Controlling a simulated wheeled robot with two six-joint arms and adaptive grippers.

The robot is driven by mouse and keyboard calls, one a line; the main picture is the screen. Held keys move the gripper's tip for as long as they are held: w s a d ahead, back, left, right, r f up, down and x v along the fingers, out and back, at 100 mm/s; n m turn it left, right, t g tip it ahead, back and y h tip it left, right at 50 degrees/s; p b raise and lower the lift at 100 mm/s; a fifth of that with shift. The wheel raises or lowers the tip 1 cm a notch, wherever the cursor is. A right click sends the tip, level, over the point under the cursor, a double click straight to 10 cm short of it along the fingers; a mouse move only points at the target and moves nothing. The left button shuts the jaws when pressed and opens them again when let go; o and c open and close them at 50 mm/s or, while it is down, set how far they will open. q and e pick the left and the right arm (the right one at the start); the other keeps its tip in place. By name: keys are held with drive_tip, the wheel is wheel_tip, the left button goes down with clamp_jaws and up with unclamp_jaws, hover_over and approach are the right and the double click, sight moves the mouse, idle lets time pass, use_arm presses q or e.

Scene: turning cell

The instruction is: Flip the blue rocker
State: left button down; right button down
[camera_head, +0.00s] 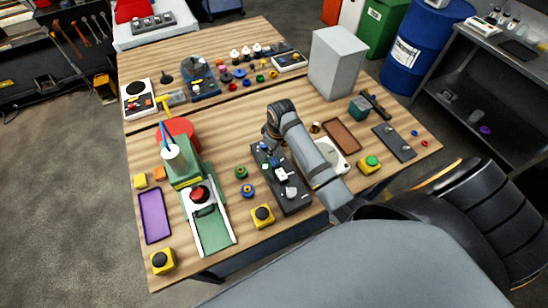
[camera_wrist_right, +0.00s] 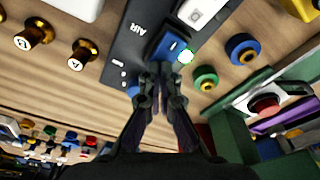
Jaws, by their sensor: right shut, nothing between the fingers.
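The blue rocker (camera_wrist_right: 171,47) sits on a dark panel (camera_wrist_right: 124,52) marked "AIR" in the right wrist view. My right gripper (camera_wrist_right: 157,72) is shut and empty, with its fingertips at the near edge of the rocker. I cannot tell whether they touch it. A lit green lamp (camera_wrist_right: 186,56) is beside the rocker, and a white switch (camera_wrist_right: 198,12) is further along the panel. In the head view the panel (camera_head: 296,207) lies mid-table, and my right gripper (camera_head: 268,148) is over its far end. My left gripper is not in view.
A green ring (camera_wrist_right: 205,78) and a blue ring (camera_wrist_right: 242,49) lie beside the panel. Brass knobs (camera_wrist_right: 82,55) stand on its other side. In the head view a green machine with a red button (camera_head: 200,195) stands to the left, and a grey box (camera_head: 338,62) stands behind.

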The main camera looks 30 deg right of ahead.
drive_tip(key=shift+f, duration=0.4)
wheel_tip(320, 180, up, 3)
drive_tip(key=shift+f+p, duration=0.1)
drive_tip(key=shift+p, duration=0.9)
drive_tip(key=shift+r, duration=2.15)
